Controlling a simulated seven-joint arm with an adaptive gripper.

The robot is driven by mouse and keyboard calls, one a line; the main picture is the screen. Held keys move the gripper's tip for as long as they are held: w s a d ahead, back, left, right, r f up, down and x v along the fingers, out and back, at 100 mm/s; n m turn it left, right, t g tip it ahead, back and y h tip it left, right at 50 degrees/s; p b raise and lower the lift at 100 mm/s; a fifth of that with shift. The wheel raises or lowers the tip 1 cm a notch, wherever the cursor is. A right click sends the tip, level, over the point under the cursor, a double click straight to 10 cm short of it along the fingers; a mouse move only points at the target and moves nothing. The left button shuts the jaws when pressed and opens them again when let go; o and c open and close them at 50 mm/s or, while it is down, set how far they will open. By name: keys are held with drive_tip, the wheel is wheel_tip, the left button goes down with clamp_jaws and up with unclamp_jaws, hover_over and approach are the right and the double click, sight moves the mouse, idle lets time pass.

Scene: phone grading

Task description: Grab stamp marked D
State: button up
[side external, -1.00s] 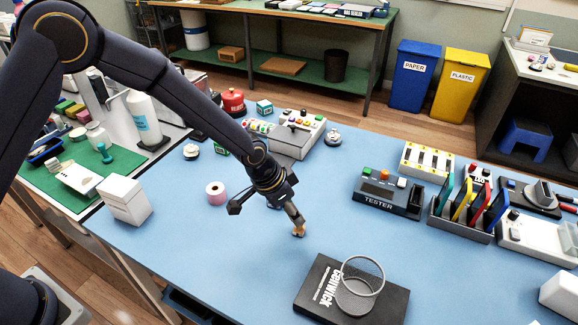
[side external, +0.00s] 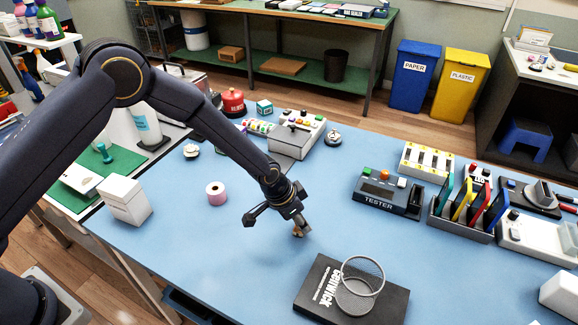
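My gripper (side external: 301,229) points down just above the blue table (side external: 240,255), left of and behind the black book. A small brown and pale object (side external: 297,234) is right at its fingertips; it may be a stamp, but no letter can be read on it. It is too small to tell whether the fingers are around it or only beside it, or whether they are shut. A teal stamp-like piece (side external: 103,153) stands on the green mat at the left, far from my gripper. No D mark is legible anywhere.
A black book (side external: 318,290) with a round mesh holder (side external: 362,270) lies in front, right of my gripper. A pink tape roll (side external: 216,193) and a white box (side external: 124,200) stand left. The tester (side external: 388,194) and a rack (side external: 462,220) stand right.

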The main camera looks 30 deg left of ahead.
clamp_jaws()
drive_tip(key=shift+r, duration=0.1)
